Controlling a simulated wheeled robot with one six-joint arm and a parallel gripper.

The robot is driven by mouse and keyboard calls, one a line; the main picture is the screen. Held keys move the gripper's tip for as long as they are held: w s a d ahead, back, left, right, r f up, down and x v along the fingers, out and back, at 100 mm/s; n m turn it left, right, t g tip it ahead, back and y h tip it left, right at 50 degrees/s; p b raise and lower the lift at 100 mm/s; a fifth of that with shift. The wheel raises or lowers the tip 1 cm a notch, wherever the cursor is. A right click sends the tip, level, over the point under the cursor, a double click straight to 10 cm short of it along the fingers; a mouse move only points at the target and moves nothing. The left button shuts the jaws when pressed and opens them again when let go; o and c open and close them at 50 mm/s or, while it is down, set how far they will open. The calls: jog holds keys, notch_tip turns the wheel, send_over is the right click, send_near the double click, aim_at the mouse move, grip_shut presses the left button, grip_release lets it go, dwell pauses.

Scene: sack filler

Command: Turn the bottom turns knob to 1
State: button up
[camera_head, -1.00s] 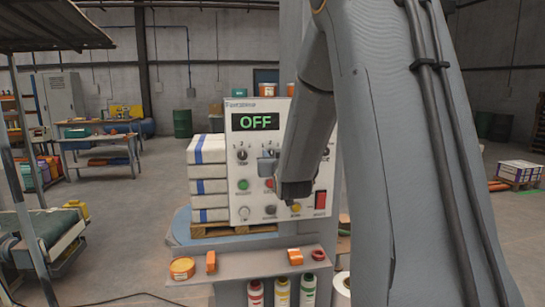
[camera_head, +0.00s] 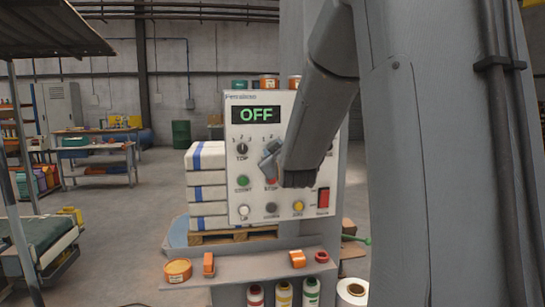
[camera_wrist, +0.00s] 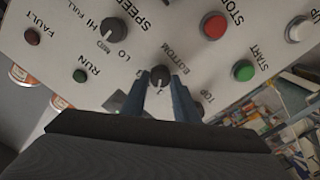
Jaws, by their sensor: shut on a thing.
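The control panel (camera_head: 262,197) faces me with a green OFF display (camera_head: 256,114). In the wrist view the panel is seen turned over, and the dark bottom turns knob (camera_wrist: 160,75) sits beside the BOTTOM label. My gripper (camera_wrist: 161,88) has its two blue-grey fingers on either side of this knob and is shut on it. A small "1" shows just below the knob, between the fingers. The exact pointer setting is unclear. In the head view my gripper (camera_head: 269,163) is tilted against the panel and hides the bottom knob. The top knob (camera_head: 242,148) is to its left.
Close by are the green START button (camera_wrist: 243,70), red STOP button (camera_wrist: 214,26) and black SPEED knob (camera_wrist: 112,29). A red rocker switch (camera_head: 323,198) is at the panel's lower right. A shelf (camera_head: 235,277) with small items projects below the panel.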

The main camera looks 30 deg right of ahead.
jog(key=shift+n+b, duration=0.4)
jog(key=shift+n, duration=0.2)
jog(key=o, duration=1)
jog(key=shift+o, duration=0.2)
jog(key=b+v, duration=0.2)
jog(key=v, duration=0.5)
jog(key=shift+s, duration=0.4)
jog(key=shift+a, duration=0.15)
